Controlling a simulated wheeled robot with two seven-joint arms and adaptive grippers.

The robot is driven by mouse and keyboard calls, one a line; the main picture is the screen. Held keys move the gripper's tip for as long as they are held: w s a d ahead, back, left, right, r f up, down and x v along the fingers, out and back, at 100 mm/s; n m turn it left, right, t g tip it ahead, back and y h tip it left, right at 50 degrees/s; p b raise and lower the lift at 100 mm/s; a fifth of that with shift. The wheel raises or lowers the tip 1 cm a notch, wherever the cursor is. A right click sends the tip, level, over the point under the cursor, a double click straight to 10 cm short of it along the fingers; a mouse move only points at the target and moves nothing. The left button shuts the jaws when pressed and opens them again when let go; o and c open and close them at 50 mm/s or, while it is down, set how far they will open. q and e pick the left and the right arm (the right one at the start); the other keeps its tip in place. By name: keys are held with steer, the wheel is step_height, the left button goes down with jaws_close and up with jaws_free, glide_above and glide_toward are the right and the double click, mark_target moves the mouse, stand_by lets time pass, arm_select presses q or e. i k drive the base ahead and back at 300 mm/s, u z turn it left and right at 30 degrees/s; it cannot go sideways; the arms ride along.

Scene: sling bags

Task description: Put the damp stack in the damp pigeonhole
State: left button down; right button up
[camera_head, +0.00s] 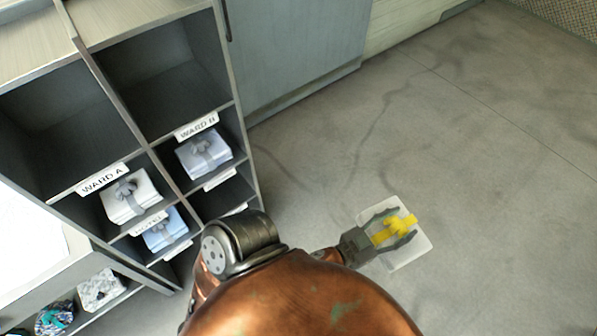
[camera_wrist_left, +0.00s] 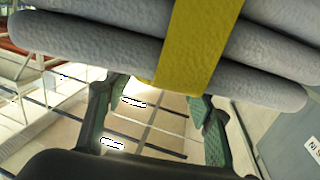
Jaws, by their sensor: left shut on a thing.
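A white folded stack (camera_head: 418,248) with a yellow band and bow (camera_head: 402,226) is in my left gripper (camera_head: 398,228), over the floor right of the shelf. The two dark fingers are shut around the bow. In the left wrist view the stack (camera_wrist_left: 100,48) looks grey, with its layers and yellow band (camera_wrist_left: 190,45) close to the fingers (camera_wrist_left: 155,105). The pigeonhole shelf (camera_head: 80,62) stands at the left. I cannot read a damp label; some lower labels are angled or hidden behind my arm. My right gripper is not in view.
Grey-bowed stacks fill the cubbies by the WARD A label (camera_head: 103,178) and WARD B label (camera_head: 196,125). A blue stack (camera_head: 165,230) sits below. Patterned bundles (camera_head: 100,290) lie lower left. Two upper cubbies are empty. The floor (camera_head: 480,150) at right is clear.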

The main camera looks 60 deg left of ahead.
mark_target(222, 195)
steer(key=i, duration=1.35)
steer(key=u, duration=2.95)
